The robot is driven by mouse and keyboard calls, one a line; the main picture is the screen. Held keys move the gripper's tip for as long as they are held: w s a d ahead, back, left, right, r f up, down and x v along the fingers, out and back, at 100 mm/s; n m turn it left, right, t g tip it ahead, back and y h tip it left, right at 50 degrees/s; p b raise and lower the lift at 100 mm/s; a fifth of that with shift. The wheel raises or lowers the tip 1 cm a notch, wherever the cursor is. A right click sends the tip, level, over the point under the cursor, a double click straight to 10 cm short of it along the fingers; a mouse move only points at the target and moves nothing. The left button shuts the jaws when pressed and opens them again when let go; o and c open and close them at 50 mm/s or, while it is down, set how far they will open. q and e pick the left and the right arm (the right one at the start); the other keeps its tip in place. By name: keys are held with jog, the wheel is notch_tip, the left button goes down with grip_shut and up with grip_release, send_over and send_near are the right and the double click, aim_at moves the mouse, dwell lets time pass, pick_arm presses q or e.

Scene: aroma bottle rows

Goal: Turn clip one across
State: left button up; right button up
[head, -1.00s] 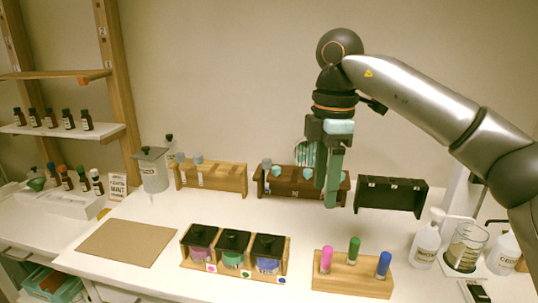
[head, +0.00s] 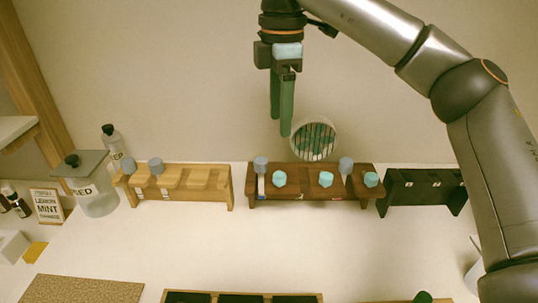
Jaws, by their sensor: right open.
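My right gripper (head: 281,126) hangs fingers-down in front of the back wall, above the dark brown rack (head: 292,195). Its two green fingers are a little apart, with nothing between them. In the rack are grey-topped pieces at the left end (head: 260,164) and toward the right (head: 346,165), and teal-topped pieces (head: 279,179) between and beside them. I cannot tell which part is clip one, or how it is turned. A round holder with green and white strips (head: 314,139) stands behind the rack. My left gripper is not in view.
A light wooden rack (head: 200,184) with two grey-topped pieces stands left; a black rack (head: 432,189) stands right. A lidded jar (head: 92,192) is far left. The white table (head: 290,250) between is clear.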

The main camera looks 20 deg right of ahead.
aim_at(279, 175)
jog(key=f+b, duration=0.1)
jog(key=f, duration=1.1)
jog(key=shift+s+f, duration=0.15)
jog(key=shift+s, duration=0.05)
grip_shut()
